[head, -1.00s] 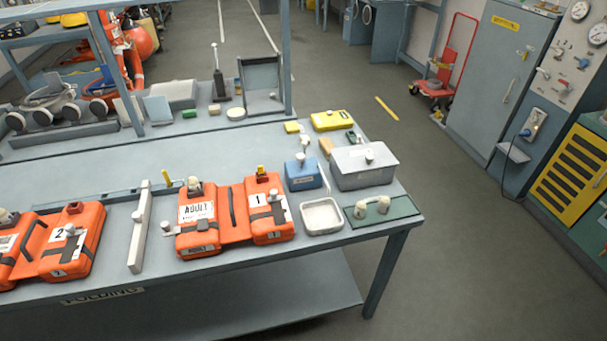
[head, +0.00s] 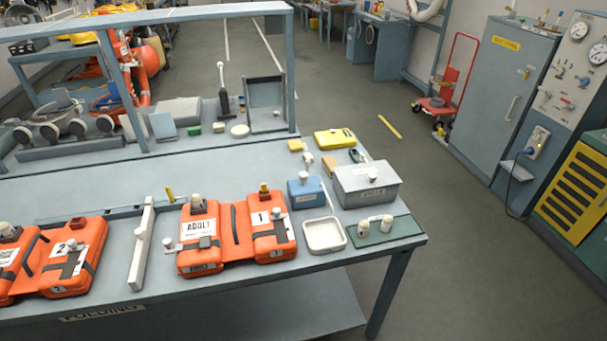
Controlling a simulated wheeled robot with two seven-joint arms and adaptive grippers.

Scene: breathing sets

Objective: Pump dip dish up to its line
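A white square dish (head: 324,235) sits on the bench near its right end; it looks empty, and I cannot make out a line in it. A blue box with a white knob on top (head: 306,191) stands just behind the dish; it may be the pump, but I cannot tell. A grey lidded box (head: 367,184) stands to its right. Neither of my grippers is in view.
Orange packs marked ADULT and 1 (head: 236,235) lie left of the dish. A green mat (head: 384,233) with two white fittings is at the bench corner. Bare bench (head: 100,185) lies behind the packs.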

